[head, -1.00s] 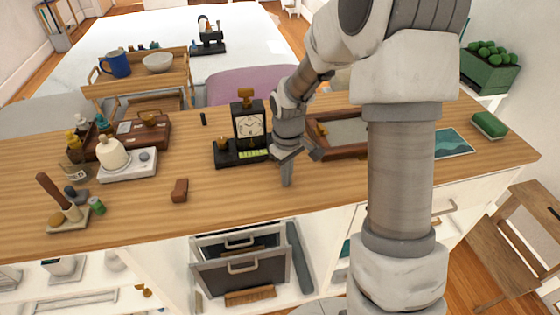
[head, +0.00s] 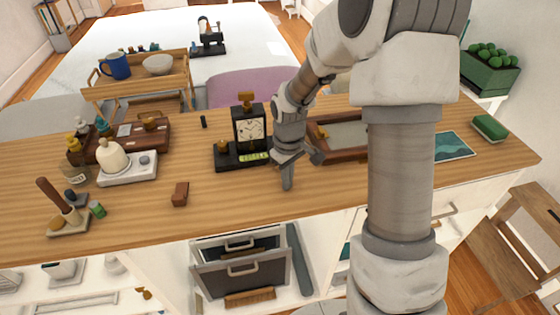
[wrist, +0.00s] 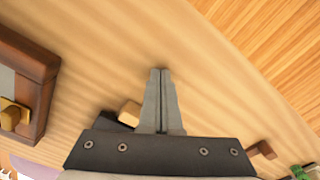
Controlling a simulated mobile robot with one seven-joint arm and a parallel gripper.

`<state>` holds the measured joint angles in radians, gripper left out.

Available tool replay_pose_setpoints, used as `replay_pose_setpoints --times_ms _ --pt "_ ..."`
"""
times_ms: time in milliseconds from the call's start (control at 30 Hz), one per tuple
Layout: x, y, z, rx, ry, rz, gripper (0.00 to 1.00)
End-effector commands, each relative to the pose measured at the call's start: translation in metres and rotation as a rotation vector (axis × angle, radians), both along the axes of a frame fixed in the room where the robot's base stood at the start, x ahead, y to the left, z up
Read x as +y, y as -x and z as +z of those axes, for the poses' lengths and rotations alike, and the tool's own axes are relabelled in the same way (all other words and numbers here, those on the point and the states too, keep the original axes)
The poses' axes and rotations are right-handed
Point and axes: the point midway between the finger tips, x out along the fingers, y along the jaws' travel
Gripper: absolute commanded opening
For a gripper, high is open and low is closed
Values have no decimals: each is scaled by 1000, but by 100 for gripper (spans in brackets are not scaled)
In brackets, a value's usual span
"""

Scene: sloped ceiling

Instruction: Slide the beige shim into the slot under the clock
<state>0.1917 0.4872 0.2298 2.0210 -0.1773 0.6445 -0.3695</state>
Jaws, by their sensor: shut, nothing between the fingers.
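The black clock (head: 250,127) with a cream dial stands upright on a dark base (head: 228,160) on the wooden counter. A pale green strip lies along the base's front. My gripper (head: 288,186) is shut and empty, pointing down just right of and in front of the base. In the wrist view its fingers (wrist: 160,76) are together over bare wood. A small beige block (wrist: 130,113), which looks like the shim, shows left of the fingers against a dark piece (wrist: 112,122). My gripper's body partly hides both; I cannot tell whether the block sits in the slot.
A brown-framed tray (head: 322,150) lies right of my gripper. A red-brown block (head: 180,194) lies to the left, with a white scale (head: 128,168) behind it. The counter in front of my gripper is clear to its edge, above an open drawer (head: 240,270).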

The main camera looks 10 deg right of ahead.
Motion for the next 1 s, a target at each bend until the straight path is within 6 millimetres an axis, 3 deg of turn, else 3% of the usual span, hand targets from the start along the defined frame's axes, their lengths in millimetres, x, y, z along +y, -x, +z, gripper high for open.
replay_pose_setpoints --times_ms 1000 --pt "0 26 58 8 1 1 0"
